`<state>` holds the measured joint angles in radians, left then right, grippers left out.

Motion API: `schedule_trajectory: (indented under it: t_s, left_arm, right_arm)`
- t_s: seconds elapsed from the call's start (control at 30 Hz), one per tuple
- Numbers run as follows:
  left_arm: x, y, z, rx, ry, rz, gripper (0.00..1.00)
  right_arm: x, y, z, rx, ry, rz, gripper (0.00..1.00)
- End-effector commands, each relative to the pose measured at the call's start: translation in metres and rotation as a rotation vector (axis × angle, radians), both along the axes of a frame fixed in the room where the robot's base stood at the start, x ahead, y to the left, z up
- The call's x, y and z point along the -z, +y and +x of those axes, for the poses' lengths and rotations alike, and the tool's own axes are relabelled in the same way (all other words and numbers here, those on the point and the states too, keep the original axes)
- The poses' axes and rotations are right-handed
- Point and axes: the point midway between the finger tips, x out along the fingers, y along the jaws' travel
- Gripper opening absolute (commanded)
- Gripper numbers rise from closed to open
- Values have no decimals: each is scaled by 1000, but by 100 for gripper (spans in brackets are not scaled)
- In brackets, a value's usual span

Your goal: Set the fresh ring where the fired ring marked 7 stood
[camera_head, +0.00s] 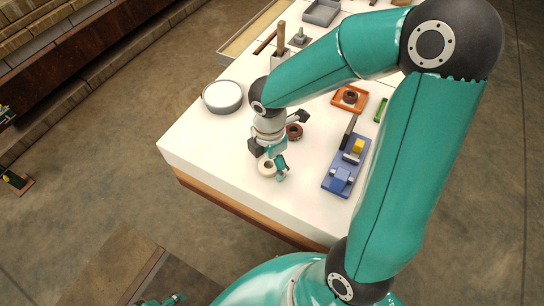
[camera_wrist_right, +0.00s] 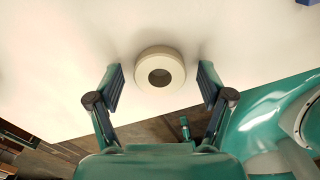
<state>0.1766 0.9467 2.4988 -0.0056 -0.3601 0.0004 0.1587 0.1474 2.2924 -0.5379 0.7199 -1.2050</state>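A pale cream ring (camera_head: 264,169) lies flat near the table's front edge. In the right wrist view the ring (camera_wrist_right: 160,68) sits between my spread fingers, with a gap on both sides. My right gripper (camera_head: 272,163) is open and pointing down, close over the ring. A dark brown ring (camera_head: 294,132) lies on the table just behind and right of it. Another brown ring (camera_head: 350,97) rests on an orange tray (camera_head: 337,102). No number is legible on any ring. What seems to be my left gripper (camera_head: 166,300) shows only as a small teal part at the bottom edge.
A blue fixture (camera_head: 338,180) with a yellow block (camera_head: 357,146) stands to the right. A round grey dish (camera_head: 222,97) is at the left edge. A grey tray (camera_head: 321,12) lies at the back. White tabletop (camera_head: 205,140) is clear left of the gripper.

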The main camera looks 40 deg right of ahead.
Motion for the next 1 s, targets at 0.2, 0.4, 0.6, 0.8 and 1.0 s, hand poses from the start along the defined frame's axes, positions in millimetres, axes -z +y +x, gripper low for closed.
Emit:
schedule_trajectory:
  t_s: [0.2, 0.4, 0.6, 0.8, 1.0]
  left_arm:
    - [0, 0, 0, 0, 0, 0, 57]
    - [-5, 0, 0, 0, 0, 0, 57]
    - [-13, 0, 0, 0, 0, 0, 57]
    - [-20, 0, 0, 0, 0, 0, 57]
    - [-24, 0, 0, 0, 0, 0, 57]
  right_arm:
    - [0, 0, 0, 0, 0, 0, 80]
    - [-12, 0, 0, 1, -2, -1, 80]
    - [-47, 0, 1, 2, -6, -1, 80]
    - [-87, 0, 1, 0, -6, -1, 80]
    - [-115, 0, 1, -1, -4, 0, 80]
